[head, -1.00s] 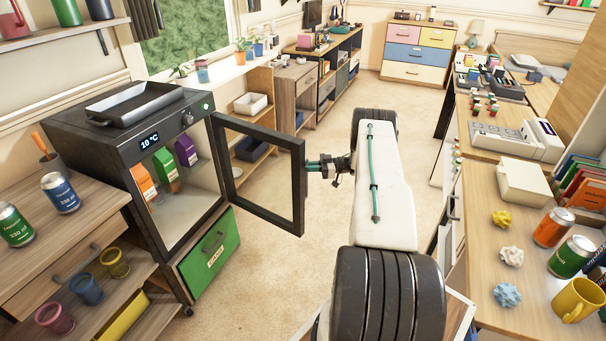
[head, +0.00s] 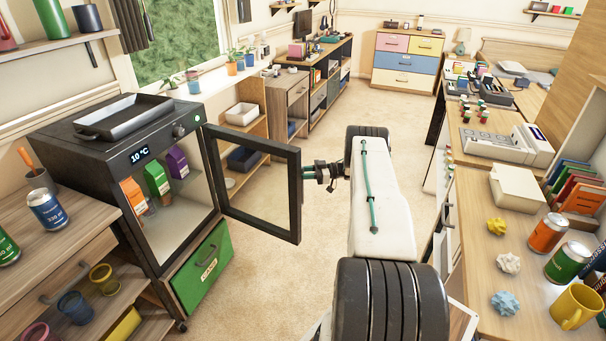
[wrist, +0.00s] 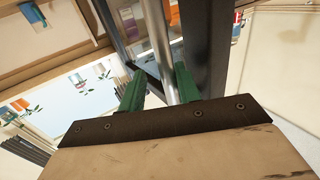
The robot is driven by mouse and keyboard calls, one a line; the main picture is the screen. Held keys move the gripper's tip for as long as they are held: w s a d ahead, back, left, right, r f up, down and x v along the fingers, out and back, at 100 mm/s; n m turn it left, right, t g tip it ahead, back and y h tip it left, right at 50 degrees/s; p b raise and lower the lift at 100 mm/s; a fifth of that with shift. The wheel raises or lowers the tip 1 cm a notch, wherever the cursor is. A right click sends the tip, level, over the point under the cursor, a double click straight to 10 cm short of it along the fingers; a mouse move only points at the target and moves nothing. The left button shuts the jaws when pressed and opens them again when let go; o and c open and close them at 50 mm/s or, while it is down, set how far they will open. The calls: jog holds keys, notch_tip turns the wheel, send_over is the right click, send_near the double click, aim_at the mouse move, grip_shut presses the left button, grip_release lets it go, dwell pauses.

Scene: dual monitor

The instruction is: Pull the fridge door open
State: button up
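The black fridge (head: 124,140) stands at the left with its front open, showing cartons inside. Its glass-paned door (head: 294,190) is swung wide out to the right, well away from the fridge body. My gripper (head: 308,172) is at the door's free outer edge. In the wrist view, the two green fingers of my gripper (wrist: 158,82) stand apart on either side of the metal handle bar (wrist: 160,38). The bar looks close to the right finger, with a gap to the left finger. Contact is hard to tell.
A black tray (head: 122,116) lies on top of the fridge. A green drawer (head: 203,268) is below it. A wooden shelf unit (head: 262,130) stands behind the door. A desk (head: 475,250) with cans and a mug is at right. Carpet is clear under the door.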

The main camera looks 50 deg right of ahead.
jog(key=shift+s+d, duration=0.1)
jog(key=shift+d, duration=0.05)
jog(key=v, duration=0.7)
jog(key=shift+s+d, duration=0.25)
jog(key=shift+d, duration=0.05)
